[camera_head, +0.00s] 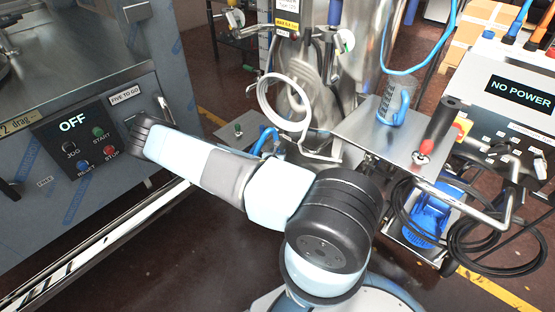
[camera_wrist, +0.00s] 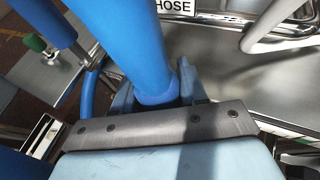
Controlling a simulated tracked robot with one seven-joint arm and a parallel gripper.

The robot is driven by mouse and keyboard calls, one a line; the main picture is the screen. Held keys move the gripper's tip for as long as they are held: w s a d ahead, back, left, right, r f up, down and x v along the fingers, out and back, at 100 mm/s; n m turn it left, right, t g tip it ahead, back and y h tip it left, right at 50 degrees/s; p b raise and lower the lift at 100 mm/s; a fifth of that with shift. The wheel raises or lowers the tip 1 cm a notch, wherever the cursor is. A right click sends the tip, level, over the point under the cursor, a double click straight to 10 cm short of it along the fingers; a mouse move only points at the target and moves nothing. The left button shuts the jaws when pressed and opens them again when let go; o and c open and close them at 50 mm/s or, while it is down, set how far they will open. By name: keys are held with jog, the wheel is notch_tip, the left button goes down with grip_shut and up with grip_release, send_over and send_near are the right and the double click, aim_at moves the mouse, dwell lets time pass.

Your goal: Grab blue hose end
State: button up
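The blue hose end (camera_wrist: 155,75) fills the upper middle of the wrist view. It is a thick, smooth blue tube that slants down toward my palm and ends in a wider collar. My gripper (camera_wrist: 156,95) has one bluish finger on each side of this collar, and the hose end lies between them. The fingers look very close to the hose, but I cannot tell whether they press on it. In the head view my arm covers the gripper.
A green knob (camera_wrist: 35,43) on a metal plate and another blue tube stand left in the wrist view. A steel tank (camera_head: 355,65), a metal shelf (camera_head: 385,130) with a blue jug (camera_head: 397,105), and a control panel (camera_head: 75,135) surround my arm. Black cables (camera_head: 500,245) lie at right.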

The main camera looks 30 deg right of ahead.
grip_shut()
